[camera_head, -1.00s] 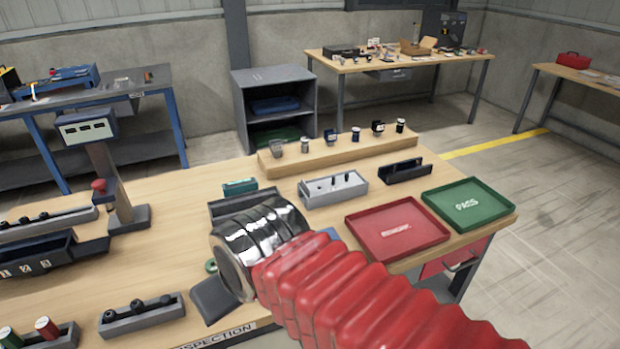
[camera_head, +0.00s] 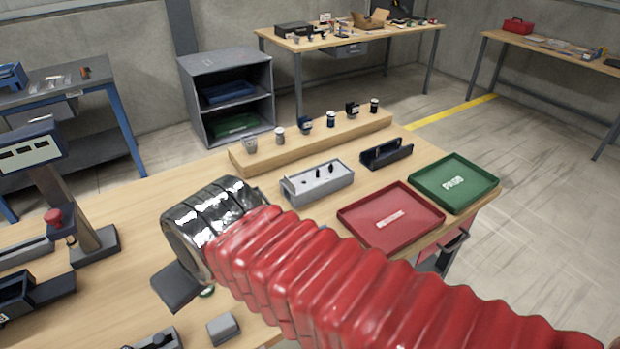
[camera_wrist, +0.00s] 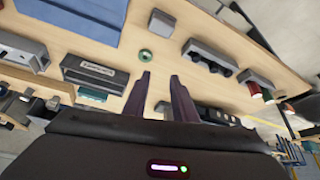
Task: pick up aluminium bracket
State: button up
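I cannot pick out an aluminium bracket with certainty in either view.
A red tray (camera_head: 365,206) and a green tray (camera_head: 484,188) lie at the bench's right end. Behind them are a grey holder with pegs (camera_head: 332,184), a dark holder (camera_head: 377,155) and a raised wooden strip (camera_head: 297,155) with several small parts.

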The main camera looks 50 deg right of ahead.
jog(key=w+d+r+m, duration=0.1)
jog(key=w+d+m, duration=0.4)
jog(key=d+m, duration=0.4)
jog(key=w+d+r+m, duration=0.1)
jog(key=w+d+m, duration=0.4)
jog(key=m, duration=0.6)
jog(key=d+f+m+h, duration=0.1)
jog(key=d+m, duration=1.8)
jog(key=d, duration=0.4)
jog(key=shift+s+d+f+m+h, duration=0.15)
jog(key=shift+d+f+m+h, duration=0.15)
jog(key=shift+d+f+h, duration=0.1)
jog(key=shift+x, duration=4.3)
